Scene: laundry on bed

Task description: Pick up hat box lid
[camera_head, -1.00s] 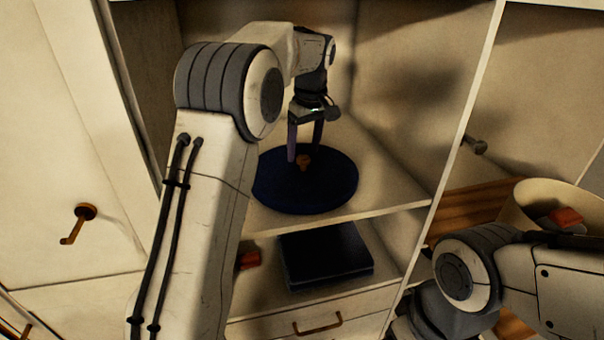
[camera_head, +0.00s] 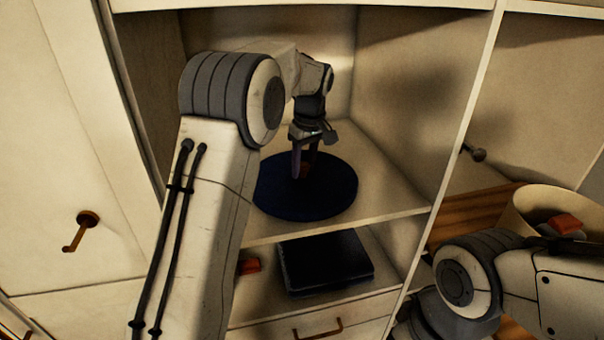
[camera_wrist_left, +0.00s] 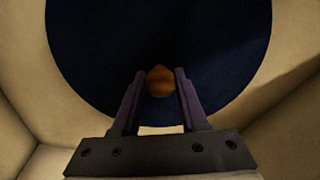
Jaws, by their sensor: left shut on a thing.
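The hat box lid (camera_head: 327,195) is a round, dark blue disc with a small orange-brown knob at its middle. It lies on the cabinet shelf in the head view and fills the upper part of the left wrist view (camera_wrist_left: 100,60). My left gripper (camera_head: 304,172) points down over the lid, with its fingers on either side of the knob. In the left wrist view the fingers (camera_wrist_left: 160,85) flank the knob (camera_wrist_left: 160,80), and the gripper is shut on it. The lid appears to rest on the shelf. My right arm shows at lower right, but its gripper is out of view.
The shelf (camera_head: 385,200) has cabinet walls close on both sides. Below it are a black box (camera_head: 326,262) and a small red thing (camera_head: 248,266). A round cream container (camera_head: 520,207) with an orange-red thing (camera_head: 565,223) stands at right, beyond the divider.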

